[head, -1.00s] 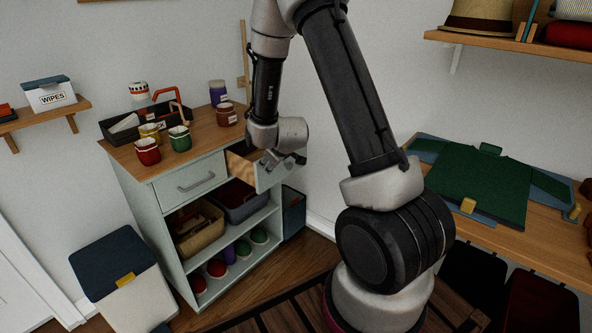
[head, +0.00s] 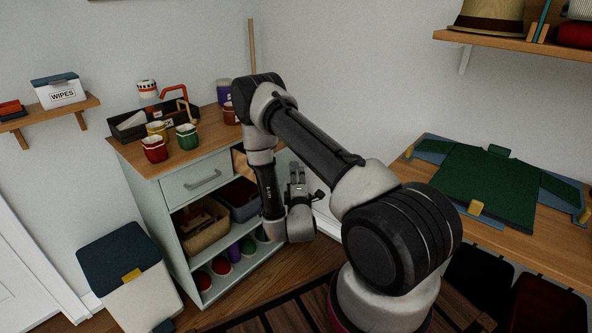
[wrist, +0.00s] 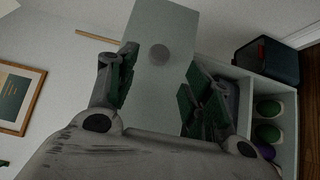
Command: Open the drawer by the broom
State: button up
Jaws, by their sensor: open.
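The drawer by the broom is the right one in the pale cabinet. It stands pulled out, and its wooden inside (head: 242,163) shows behind my arm. Its pale front (wrist: 163,22) with a round grey knob (wrist: 158,54) fills the middle of the wrist view. My gripper (head: 297,170) is open in front of the drawer front, with its fingers to either side of the knob in the wrist view (wrist: 160,72). I cannot tell whether they touch the front. The broom's handle (head: 252,48) stands upright behind the cabinet and also shows in the wrist view (wrist: 95,37).
Mugs and a dark caddy (head: 128,130) stand on the cabinet top (head: 205,143). Bins and several round items fill the shelves below. A white bin (head: 130,275) stands left; a desk (head: 545,235) is on the right.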

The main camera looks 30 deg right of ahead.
jog(key=x, duration=0.7)
grip_shut()
